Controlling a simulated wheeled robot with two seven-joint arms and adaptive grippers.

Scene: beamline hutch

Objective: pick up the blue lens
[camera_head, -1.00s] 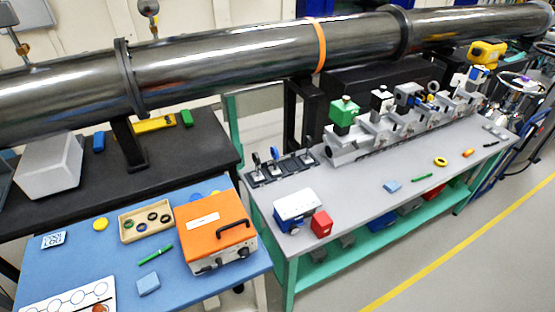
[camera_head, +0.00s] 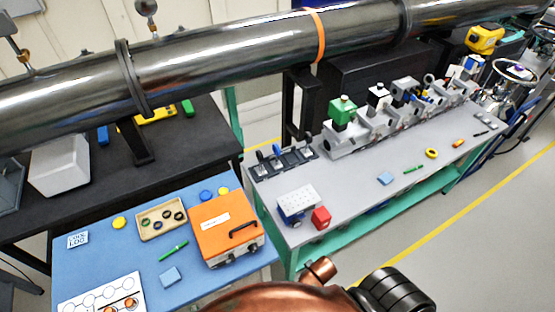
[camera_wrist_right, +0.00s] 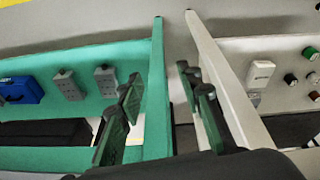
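A wooden tray (camera_head: 147,234) on the blue table holds several small round lenses in dark rings. One near the tray's lower left looks bluish (camera_head: 154,226), but it is too small to be sure of its colour. A separate blue paddle-shaped piece (camera_head: 277,149) stands upright in a black holder on the grey bench. My right gripper (camera_wrist_right: 162,95) is open and empty in the right wrist view, its dark green fingers well apart and no lens near it. My left gripper is out of view.
An orange case (camera_head: 212,215) stands right of the tray. A green pen (camera_head: 173,251) and a light blue block (camera_head: 170,277) lie in front. The grey bench (camera_head: 350,195) carries optics on a rail. The wrist view shows a teal shelf (camera_wrist_right: 60,110) with a blue box (camera_wrist_right: 20,90).

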